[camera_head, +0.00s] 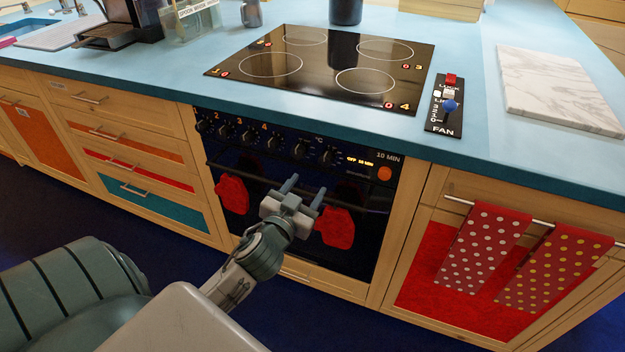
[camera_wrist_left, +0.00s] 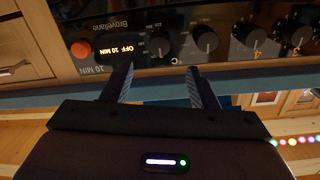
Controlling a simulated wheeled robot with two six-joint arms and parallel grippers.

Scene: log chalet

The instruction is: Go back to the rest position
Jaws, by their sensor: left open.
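My left gripper (camera_head: 303,190) is open and empty in front of the oven (camera_head: 282,210), below its row of knobs. Its two fingers point toward the oven front, near the handle, and I cannot tell whether they touch it. In the left wrist view the open fingers (camera_wrist_left: 160,85) show apart with nothing between them. The oven's control panel (camera_wrist_left: 155,45) is ahead of them, with black knobs, an orange button and a display reading "OFF 10 MIN". My right gripper is not in view.
Two red mitts (camera_head: 337,228) hang at the oven front beside my gripper. A black cooktop (camera_head: 325,65) and a fan control panel (camera_head: 446,104) are on the blue counter (camera_head: 270,105). Dotted towels (camera_head: 484,247) hang on a rail at right. Dark floor (camera_head: 110,225) is clear at left.

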